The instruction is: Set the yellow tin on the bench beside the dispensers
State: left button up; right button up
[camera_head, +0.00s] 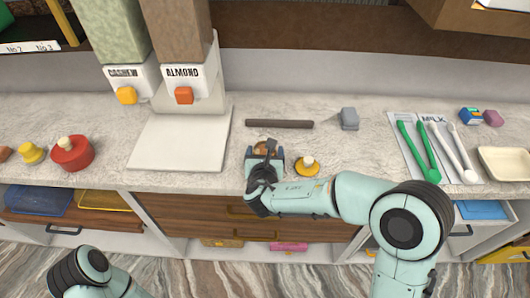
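The two dispensers, one green (108,28) and one brown (183,30), stand at the back left on a white base (180,140). Several yellow things show, and I cannot tell which is the yellow tin. A yellow round piece with a cream knob (307,166) lies on the bench just right of my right gripper (264,160). A small yellow knobbed piece (31,153) stands at the far left. My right gripper is over the front of the bench at a small brown-topped thing, which it partly hides; its finger opening is unclear. My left gripper is out of view.
A red knobbed lid (72,154) is on the left. A dark bar (279,124) and a grey block (349,118) lie behind my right gripper. Green tongs (417,150), white tongs (452,150) and a cream tray (506,163) are on the right. Drawers run below the bench.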

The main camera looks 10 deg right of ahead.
jog(key=shift+o, duration=0.5)
jog(key=shift+r, duration=0.25)
jog(key=v, duration=1.2)
